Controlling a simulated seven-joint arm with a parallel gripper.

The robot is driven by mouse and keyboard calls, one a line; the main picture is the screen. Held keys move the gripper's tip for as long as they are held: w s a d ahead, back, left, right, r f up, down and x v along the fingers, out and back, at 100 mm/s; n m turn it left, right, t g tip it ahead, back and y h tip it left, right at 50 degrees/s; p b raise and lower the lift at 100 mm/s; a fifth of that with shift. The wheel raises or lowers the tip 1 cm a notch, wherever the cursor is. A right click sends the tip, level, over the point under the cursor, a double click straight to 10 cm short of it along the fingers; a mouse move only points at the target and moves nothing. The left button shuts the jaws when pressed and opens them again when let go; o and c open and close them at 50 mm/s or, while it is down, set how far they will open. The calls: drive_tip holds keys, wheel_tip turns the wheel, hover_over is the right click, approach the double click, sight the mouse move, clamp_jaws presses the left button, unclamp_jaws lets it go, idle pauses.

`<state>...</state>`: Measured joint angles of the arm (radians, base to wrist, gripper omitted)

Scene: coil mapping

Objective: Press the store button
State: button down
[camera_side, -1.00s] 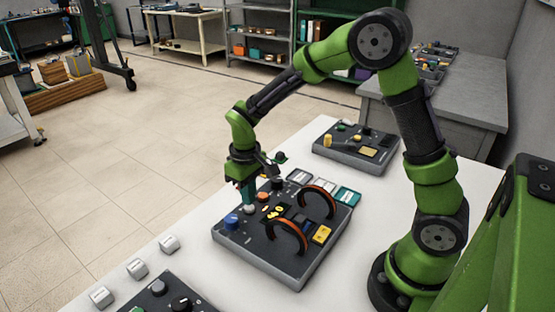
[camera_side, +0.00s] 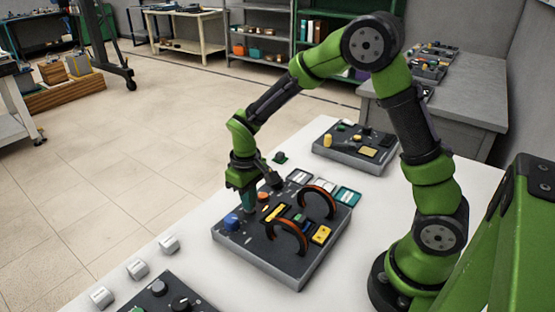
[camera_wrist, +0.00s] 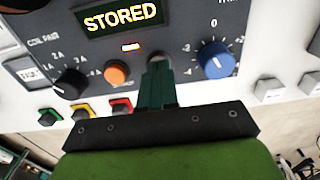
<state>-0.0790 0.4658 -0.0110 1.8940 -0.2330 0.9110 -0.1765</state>
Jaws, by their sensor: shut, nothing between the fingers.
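The control box (camera_side: 262,255) stands on the white table with a lit display (camera_wrist: 122,17) reading "STORED" in yellow. My gripper (camera_wrist: 157,66) is shut and empty, pointing down onto the panel between the orange button (camera_wrist: 116,73) and the blue knob (camera_wrist: 214,60). In the side view my gripper (camera_side: 247,208) covers the spot where a pale round button stood. Only a small grey piece of it shows at the fingertips in the wrist view; contact looks likely, but I cannot see how far it is pressed.
Two black-and-orange arched handles (camera_side: 286,237) rise from the box beside the display. A black knob (camera_wrist: 70,83) sits left of the orange button. A second panel (camera_side: 355,147) stands behind, and several small white blocks (camera_side: 137,268) lie at the front left.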

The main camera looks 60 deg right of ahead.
drive_tip(key=shift+r, duration=3.25)
drive_tip(key=shift+f, duration=0.1)
drive_tip(key=shift+s+a+f+m, duration=0.2)
drive_tip(key=shift+s+m, duration=0.1)
drive_tip(key=shift+s, duration=0.25)
drive_tip(key=s+r+m+t+y, duration=0.2)
drive_tip(key=s+r+t, duration=0.5)
drive_tip(key=s+r, duration=0.6)
drive_tip(key=shift+s+r+m, duration=0.3)
drive_tip(key=shift+s+m, duration=0.4)
drive_tip(key=shift+s, duration=0.55)
